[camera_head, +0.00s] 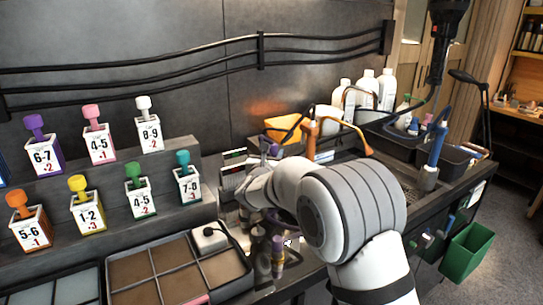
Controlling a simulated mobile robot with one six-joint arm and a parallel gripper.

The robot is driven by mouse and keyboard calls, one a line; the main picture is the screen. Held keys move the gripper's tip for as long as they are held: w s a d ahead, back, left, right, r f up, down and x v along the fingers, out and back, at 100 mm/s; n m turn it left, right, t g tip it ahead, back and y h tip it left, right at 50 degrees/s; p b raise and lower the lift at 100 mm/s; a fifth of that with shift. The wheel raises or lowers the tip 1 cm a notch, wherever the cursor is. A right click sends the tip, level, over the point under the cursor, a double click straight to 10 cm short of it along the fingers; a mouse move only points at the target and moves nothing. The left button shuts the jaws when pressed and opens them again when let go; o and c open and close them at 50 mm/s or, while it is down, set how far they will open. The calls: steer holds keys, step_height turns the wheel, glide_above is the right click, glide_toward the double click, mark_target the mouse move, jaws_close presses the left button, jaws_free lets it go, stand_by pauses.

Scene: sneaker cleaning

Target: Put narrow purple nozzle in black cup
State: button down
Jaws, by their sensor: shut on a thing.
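My arm reaches from the lower right to the work counter, and its white wrist bends down near the counter's middle. My gripper (246,212) is small and mostly hidden by the wrist and the dark clutter. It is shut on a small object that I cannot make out. A narrow upright piece with a purple top (277,243) and a tan lower part stands just below the wrist. I cannot tell whether it is the narrow purple nozzle. Another small purple piece (270,148) shows behind the arm. I cannot pick out the black cup for certain.
Labelled bottles with coloured caps, such as the purple-capped one (42,145), stand on a stepped rack at left. A divided tray (150,275) lies in front. Behind the arm are an orange stand (311,138) and white bottles (365,92). A green bin (466,250) hangs at right.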

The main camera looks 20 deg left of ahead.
steer(key=shift+f, duration=0.1)
steer(key=c, duration=1.1)
jaws_free()
steer(key=s+d+b, duration=0.1)
steer(key=s, duration=1.1)
steer(key=shift+b, duration=0.3)
